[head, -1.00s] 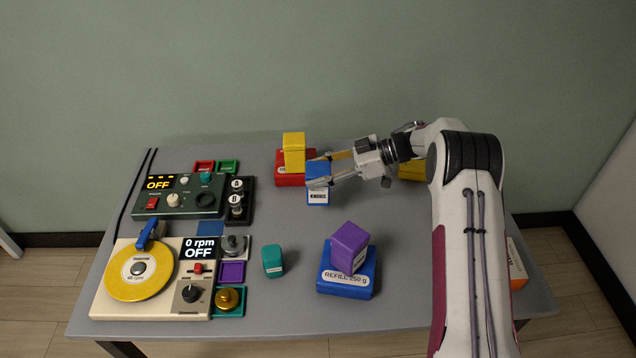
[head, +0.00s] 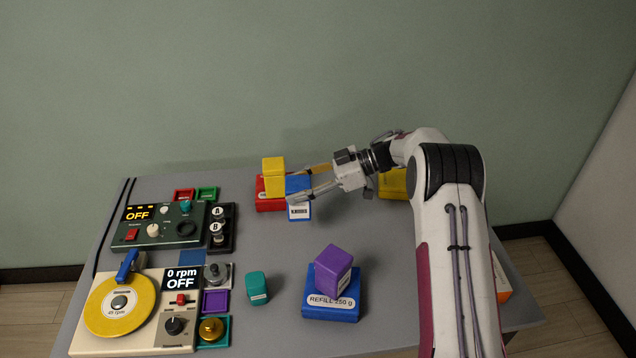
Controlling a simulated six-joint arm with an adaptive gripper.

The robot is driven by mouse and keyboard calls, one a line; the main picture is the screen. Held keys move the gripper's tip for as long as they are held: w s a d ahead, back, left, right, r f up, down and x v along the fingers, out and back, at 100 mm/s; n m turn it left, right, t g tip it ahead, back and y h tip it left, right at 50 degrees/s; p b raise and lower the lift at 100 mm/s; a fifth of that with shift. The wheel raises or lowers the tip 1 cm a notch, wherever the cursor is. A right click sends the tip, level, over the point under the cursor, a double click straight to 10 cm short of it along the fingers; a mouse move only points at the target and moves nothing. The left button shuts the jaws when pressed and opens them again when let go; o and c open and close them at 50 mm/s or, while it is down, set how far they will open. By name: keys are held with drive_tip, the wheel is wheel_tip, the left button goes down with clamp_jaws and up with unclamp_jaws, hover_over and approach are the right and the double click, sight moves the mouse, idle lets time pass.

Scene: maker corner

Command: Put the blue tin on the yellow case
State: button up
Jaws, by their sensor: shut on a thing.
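My gripper (head: 302,188) is shut on the blue tin (head: 298,184), a small blue block with a white label on its front. One finger lies on each side of it. The tin is just right of and in front of the red case; I cannot tell its exact height above the table. The yellow case (head: 393,183) lies at the back right, partly hidden behind my arm.
A yellow block (head: 274,172) stands on a red case (head: 268,198). A purple block (head: 334,267) sits on a blue refill case (head: 331,306). A teal block (head: 258,287) stands alone. Panels and a turntable (head: 122,301) fill the left. The centre is clear.

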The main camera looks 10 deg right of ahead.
drive_tip(key=shift+w+d+r, duration=0.15)
drive_tip(key=shift+d+r, duration=0.2)
drive_tip(key=shift+d, duration=0.05)
drive_tip(key=w+d+r+m+t+h, duration=0.4)
drive_tip(key=w+d+r+m+t, duration=0.5)
drive_tip(key=w+d, duration=0.25)
drive_tip(key=w+d+f+m+t+h, duration=0.1)
drive_tip(key=d+m+h, duration=0.3)
drive_tip(key=d, duration=0.5)
drive_tip(key=w+d+f+m+t+h, duration=0.2)
drive_tip(key=d+f+m+h, duration=0.1)
drive_tip(key=d, duration=0.6)
drive_tip(key=shift+d+f+m+t+h, duration=0.2)
drive_tip(key=shift+d+m+t+h, duration=0.2)
drive_tip(key=shift+m+h, duration=0.55)
drive_tip(key=shift+w+f+n+h, duration=0.1)
drive_tip(key=shift+w+n+h, duration=0.05)
drive_tip(key=shift+n+h, duration=0.1)
wheel_tip(320, 180, down, 6)
